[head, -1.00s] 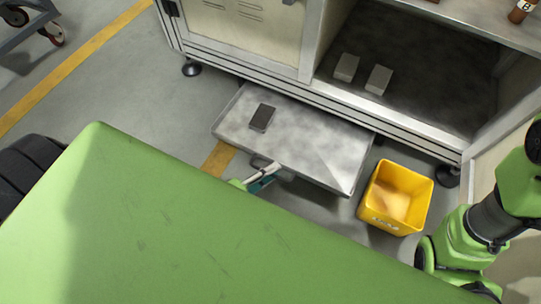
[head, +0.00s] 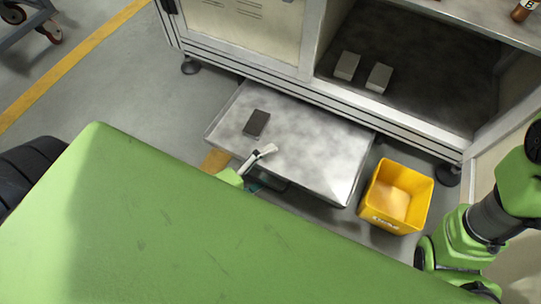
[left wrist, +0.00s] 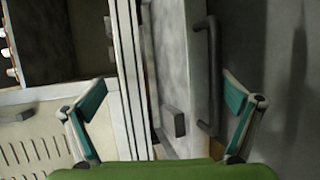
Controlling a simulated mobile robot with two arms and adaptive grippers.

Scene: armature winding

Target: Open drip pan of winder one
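The drip pan (head: 310,157) is a shallow grey metal tray, sticking out from under the cabinet. Its dark bar handle (left wrist: 211,75) is on its front side and lies between the spread fingers in the left wrist view, not gripped. My left gripper (head: 262,168) is at the front edge of the pan, one pale finger showing above the rim; my green body hides part of it. In the left wrist view my left gripper (left wrist: 165,84) is wide open with teal pads. My right gripper is not in view; only my right arm shows.
A dark block (head: 256,123) lies in the pan. A yellow bin (head: 397,197) stands on the floor right of the pan, close to it. The cabinet (head: 250,32) has an open bay with two grey blocks. Floor left of the pan is clear.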

